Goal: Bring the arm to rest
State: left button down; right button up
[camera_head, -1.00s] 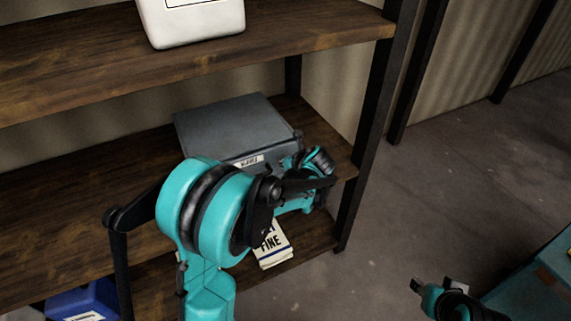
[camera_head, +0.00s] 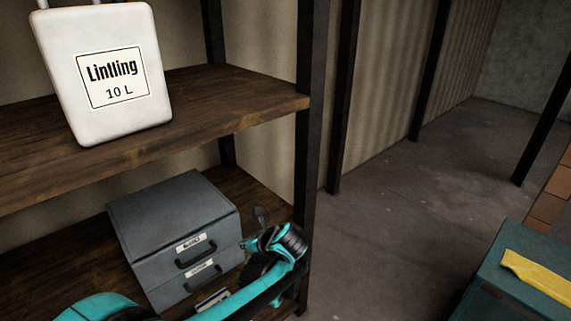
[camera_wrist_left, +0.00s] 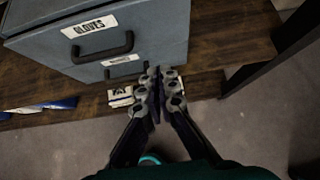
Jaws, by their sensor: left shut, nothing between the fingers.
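My left arm comes in from the bottom left of the head view and bends up beside the shelf post. My left gripper (camera_wrist_left: 158,76) is shut and empty in the left wrist view, its fingers together. It points towards the front of a grey two-drawer cabinet (camera_wrist_left: 160,30), and no contact with it can be made out. In the head view the cabinet (camera_head: 165,215) stands on the lower shelf, left of the arm's end. Both drawers look closed. My right gripper is not in view.
A white "10 L" canister (camera_head: 110,120) stands on the upper wooden shelf (camera_head: 235,100). A black post (camera_head: 307,150) is close to my left arm. A teal box (camera_head: 500,295) with a yellow item (camera_head: 540,277) is at the lower right. The floor (camera_head: 390,215) between is clear.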

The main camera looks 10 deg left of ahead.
pick_arm(q)
jog(key=s+d+n+h, duration=0.1)
jog(key=s+n+h, duration=0.2)
jog(key=s+n, duration=0.7)
jog(key=s+d+n+h+b, duration=0.1)
jog(key=s+n+h, duration=0.3)
jog(key=s+n, duration=0.7)
jog(key=shift+s+d+f+n+t, duration=0.3)
jog(key=shift+d+f+n+t, duration=0.1)
jog(key=shift+n, duration=2.1)
